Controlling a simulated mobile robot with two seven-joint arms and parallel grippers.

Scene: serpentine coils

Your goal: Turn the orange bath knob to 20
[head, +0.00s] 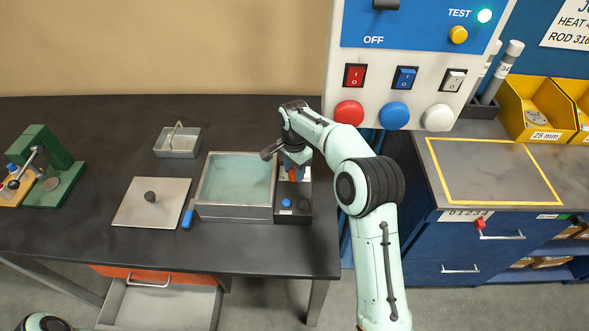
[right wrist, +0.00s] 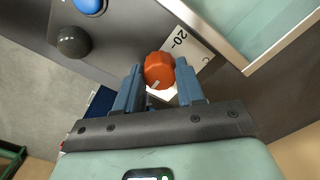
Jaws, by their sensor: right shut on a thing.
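The orange bath knob (right wrist: 158,70) sits on the dark control panel (head: 287,216) at the right end of the water bath (head: 235,212). In the right wrist view a white scale plate (right wrist: 190,48) beside it shows "20" and a tick. A short pale mark shows on the knob's near side, away from the "20". My right gripper (right wrist: 157,77) is shut on the knob, one finger on each side. In the head view the right gripper (head: 291,167) mostly hides the knob. My left gripper is not in view.
A blue button (head: 286,202) and a dark round knob (right wrist: 74,41) are on the panel. A flat lid (head: 152,203), a small tray (head: 178,146) and a green press (head: 50,172) stand to the left. A switch panel (head: 410,93) hangs at the upper right.

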